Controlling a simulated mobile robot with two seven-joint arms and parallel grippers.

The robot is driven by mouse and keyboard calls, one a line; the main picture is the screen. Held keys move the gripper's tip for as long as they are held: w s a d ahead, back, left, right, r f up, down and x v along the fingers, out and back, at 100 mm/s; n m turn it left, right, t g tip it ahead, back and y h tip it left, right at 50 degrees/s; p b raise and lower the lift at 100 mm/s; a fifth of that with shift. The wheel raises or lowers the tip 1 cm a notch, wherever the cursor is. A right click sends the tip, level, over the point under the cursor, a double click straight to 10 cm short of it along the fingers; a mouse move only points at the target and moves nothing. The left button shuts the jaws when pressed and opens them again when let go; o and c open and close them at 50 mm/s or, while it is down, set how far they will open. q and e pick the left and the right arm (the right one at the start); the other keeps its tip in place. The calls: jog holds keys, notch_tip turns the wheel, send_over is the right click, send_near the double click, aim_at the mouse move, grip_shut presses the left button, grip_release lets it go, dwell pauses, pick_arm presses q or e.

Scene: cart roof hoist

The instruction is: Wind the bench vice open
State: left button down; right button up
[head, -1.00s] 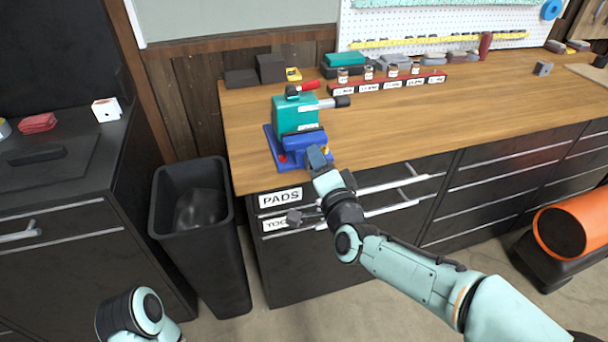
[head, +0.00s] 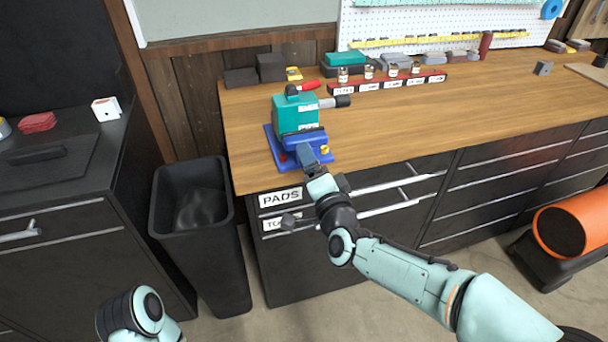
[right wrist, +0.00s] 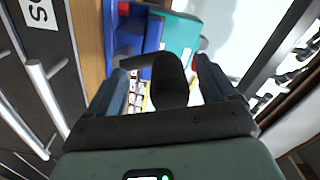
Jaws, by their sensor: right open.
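The bench vice (head: 331,157) is blue and stands at the left front of the wooden bench. A teal block (head: 290,115) with a red lever and a grey cylinder with a dark end sits upright at the vice. My right gripper (head: 308,153) is at the vice's front, over the bench edge. In the right wrist view, its open fingers stand either side of a dark rounded handle (right wrist: 172,82), which joins a dark bar near the blue vice. I cannot tell whether they touch it. My left arm shows at the lower left; its gripper is out of frame.
Drawers, one labelled PADS (head: 280,198), lie below the bench edge. A black bin (head: 160,215) stands left of them. A red rack (head: 395,85) with small jars stands at the bench's back. The bench top right of the vice is clear.

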jog(key=b+v, duration=0.2)
jog(key=v, duration=0.7)
dwell(0.4)
